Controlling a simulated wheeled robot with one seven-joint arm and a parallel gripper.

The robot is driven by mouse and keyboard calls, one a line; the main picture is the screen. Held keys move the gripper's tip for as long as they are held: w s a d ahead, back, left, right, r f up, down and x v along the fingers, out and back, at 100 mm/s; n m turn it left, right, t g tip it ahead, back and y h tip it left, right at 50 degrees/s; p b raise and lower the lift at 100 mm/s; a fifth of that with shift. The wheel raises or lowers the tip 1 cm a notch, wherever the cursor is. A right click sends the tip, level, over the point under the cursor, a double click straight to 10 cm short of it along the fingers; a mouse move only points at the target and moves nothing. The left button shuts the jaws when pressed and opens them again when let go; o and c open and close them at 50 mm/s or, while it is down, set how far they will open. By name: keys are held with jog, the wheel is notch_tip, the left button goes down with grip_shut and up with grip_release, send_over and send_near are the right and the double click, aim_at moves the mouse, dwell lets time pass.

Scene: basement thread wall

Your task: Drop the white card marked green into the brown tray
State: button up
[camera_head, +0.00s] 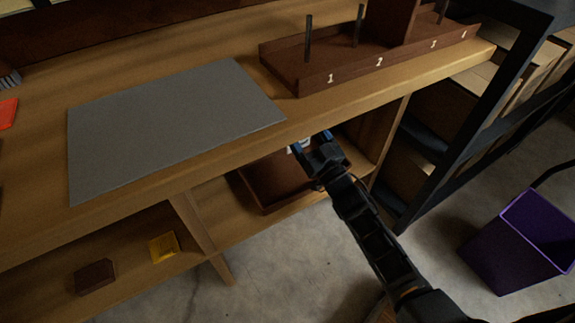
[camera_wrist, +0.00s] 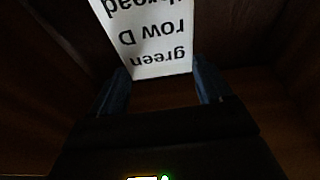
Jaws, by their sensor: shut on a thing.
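The white card (camera_wrist: 158,40) with black print shows upside down in the wrist view, and its lines read "green", "row D" and a partly cut-off word. My gripper (camera_wrist: 165,80) is shut on the card, with a blue finger at each side of its near edge. In the head view my gripper (camera_head: 308,146) reaches under the bench top, and a small white bit of the card shows at its tip. The brown tray (camera_head: 265,208) stands on the shelf below, under and left of my gripper. Its back part is hidden by the bench top.
A grey mat (camera_head: 170,125) lies on the bench top (camera_head: 215,160). A brown peg rack (camera_head: 345,72) with numbers stands at the back. A yellow item (camera_head: 164,247) and a dark brown block (camera_head: 95,278) lie on the left lower shelf. A purple bin (camera_head: 520,240) stands at right.

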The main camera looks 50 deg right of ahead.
notch_tip(320, 180, down, 6)
jog(key=b, duration=0.5)
jog(key=shift+r, duration=0.1)
jog(key=o, duration=0.7)
jog(key=shift+s, duration=0.1)
jog(key=p+v, duration=0.1)
jog(key=v, duration=0.6)
jog(key=shift+s+a+p, duration=0.15)
jog(key=shift+s+p, duration=0.15)
jog(key=shift+a, duration=0.1)
